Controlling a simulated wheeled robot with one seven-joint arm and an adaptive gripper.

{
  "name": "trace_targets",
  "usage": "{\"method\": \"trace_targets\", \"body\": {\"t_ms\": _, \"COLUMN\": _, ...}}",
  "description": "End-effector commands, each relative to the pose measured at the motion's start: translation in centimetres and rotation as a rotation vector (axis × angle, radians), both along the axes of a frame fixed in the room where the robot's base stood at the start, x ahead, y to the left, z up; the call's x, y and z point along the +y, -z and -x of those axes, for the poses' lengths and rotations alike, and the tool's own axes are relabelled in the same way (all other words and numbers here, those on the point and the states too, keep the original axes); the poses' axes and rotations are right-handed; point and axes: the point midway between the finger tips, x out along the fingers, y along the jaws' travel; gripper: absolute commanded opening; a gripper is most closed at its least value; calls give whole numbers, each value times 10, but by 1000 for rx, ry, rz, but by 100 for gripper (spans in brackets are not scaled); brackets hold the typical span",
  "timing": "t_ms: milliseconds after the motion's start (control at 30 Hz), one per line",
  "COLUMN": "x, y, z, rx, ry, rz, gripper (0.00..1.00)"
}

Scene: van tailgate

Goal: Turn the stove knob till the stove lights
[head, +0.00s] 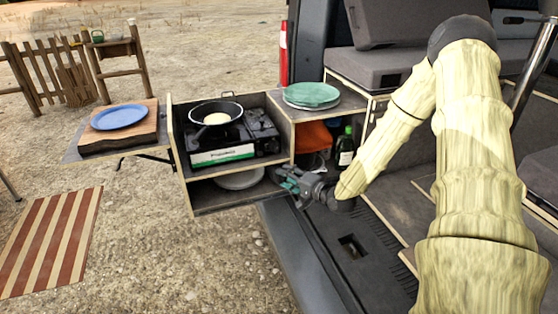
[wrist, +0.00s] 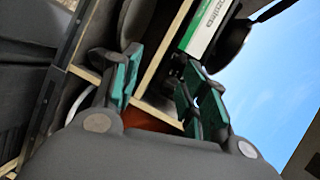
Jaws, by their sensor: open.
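The camping stove (head: 222,155) sits in the pull-out kitchen box, its front bearing a white and green label. Its label also shows at the top of the wrist view (wrist: 208,28). A dark pan (head: 217,106) with a pale round food in it stands on the stove. I cannot make out the knob clearly in either view. My gripper (head: 288,182) is open, with green finger pads, below and right of the stove front. In the wrist view its fingers (wrist: 160,92) are apart with nothing held between them, and the right finger hides part of the stove's edge.
Green plates (head: 312,95) rest on the box top right of the stove. An orange item (head: 312,136) and a green bottle (head: 345,147) stand in the right compartment. A blue plate (head: 120,117) is on the left side table.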

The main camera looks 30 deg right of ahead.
Motion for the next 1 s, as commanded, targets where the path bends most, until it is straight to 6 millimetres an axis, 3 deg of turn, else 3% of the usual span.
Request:
{"method": "trace_targets", "body": {"t_ms": 100, "x": -28, "y": -13, "z": -6, "rx": -90, "ry": 22, "rz": -96, "gripper": 44}}
{"method": "trace_targets", "body": {"t_ms": 300, "x": -52, "y": -28, "z": -8, "rx": -163, "ry": 30, "rz": -183, "gripper": 44}}
{"method": "trace_targets", "body": {"t_ms": 567, "x": -53, "y": -32, "z": -23, "rx": -175, "ry": 28, "rz": -197, "gripper": 44}}
{"method": "trace_targets", "body": {"t_ms": 1000, "x": -42, "y": -31, "z": -87, "rx": -174, "ry": 28, "rz": -195, "gripper": 44}}
